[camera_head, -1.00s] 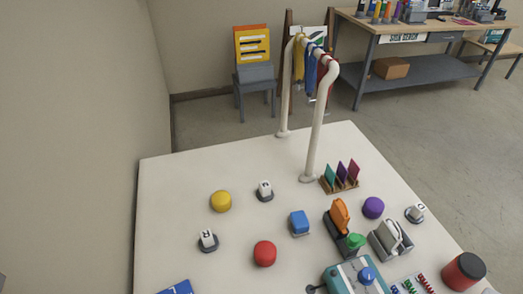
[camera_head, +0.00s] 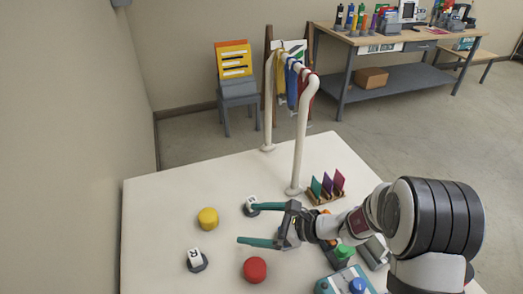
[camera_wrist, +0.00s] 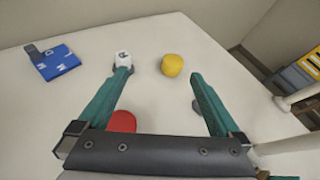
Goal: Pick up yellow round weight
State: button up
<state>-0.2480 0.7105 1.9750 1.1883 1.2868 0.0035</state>
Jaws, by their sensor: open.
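The yellow round weight (camera_head: 208,218) stands on the white table, left of my gripper in the head view. In the wrist view the yellow weight (camera_wrist: 172,65) lies ahead, beyond the fingertips and between their lines. My gripper (camera_head: 246,223) is open and empty, with its two teal fingers spread and pointing toward the weight without touching it. In the wrist view the fingers (camera_wrist: 160,73) frame the bare table.
A red round weight (camera_head: 255,269) sits near the lower finger. A white lettered block on a dark base (camera_head: 196,260) stands at the left, and another (camera_head: 250,205) by the upper finger. A white rail (camera_head: 300,140) with hanging ribbons rises behind. A card rack (camera_head: 326,192) stands right of it.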

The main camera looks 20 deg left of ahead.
aim_at(214, 217)
jog(key=w+a+f+m, duration=0.1)
jog(key=f, duration=0.1)
jog(key=w+a+f+m+t, duration=0.1)
jog(key=f, duration=0.1)
jog(key=w+a+f+m, duration=0.1)
jog(key=f, duration=0.1)
jog(key=shift+w+a+f, duration=0.15)
jog(key=shift+a+f, duration=0.15)
jog(key=shift+f, duration=0.05)
jog(key=shift+t, duration=0.3)
jog(key=x, duration=1.4)
jog(key=shift+s+a, duration=0.1)
jog(key=shift+s, duration=0.15)
jog(key=shift+r+y, duration=0.1)
jog(key=shift+y, duration=0.2)
grip_shut()
